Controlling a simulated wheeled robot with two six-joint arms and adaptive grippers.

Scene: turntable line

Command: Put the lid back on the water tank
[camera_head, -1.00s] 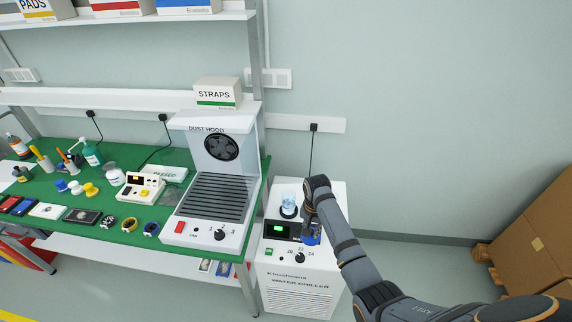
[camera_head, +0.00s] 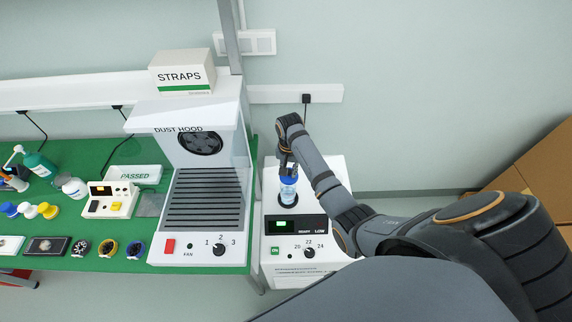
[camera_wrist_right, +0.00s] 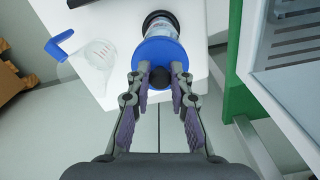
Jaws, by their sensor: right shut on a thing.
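The clear water tank (camera_head: 288,192) stands in a dark ring on top of the white water chiller (camera_head: 270,205). It also shows in the wrist view (camera_wrist_right: 161,27), partly covered by the lid. The blue lid (camera_wrist_right: 160,51) has a dark knob, and my right gripper (camera_wrist_right: 159,79) is shut on that knob. My left gripper is not in view.
A clear jug with a blue handle (camera_wrist_right: 97,54) is beside the tank in the wrist view. The dust hood (camera_head: 205,190) stands on the green bench to the left. The chiller's front has a display and a dial (camera_head: 309,253). Cardboard boxes (camera_head: 545,165) are at right.

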